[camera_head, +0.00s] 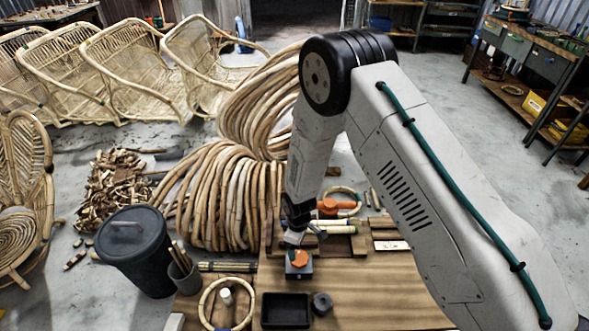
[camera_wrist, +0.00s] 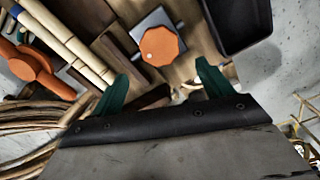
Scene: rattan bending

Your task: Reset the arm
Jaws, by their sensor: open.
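My arm reaches over the wooden workbench (camera_head: 385,290) from the right side of the head view. My gripper (camera_head: 294,238) is just behind a grey block with an orange knob (camera_head: 299,259), above the bench. In the wrist view my gripper (camera_wrist: 163,82) shows two green fingers spread apart with nothing held between them. The orange knob (camera_wrist: 160,45) sits beyond the fingertips, apart from them. Part of the gripper is small and dark in the head view.
A black tray (camera_head: 286,310) and a dark small block (camera_head: 322,303) lie at the bench front. A rattan ring (camera_head: 228,303) lies left. A black lidded bin (camera_head: 134,250) stands beside the bench. Rattan coils (camera_head: 215,195) are behind it.

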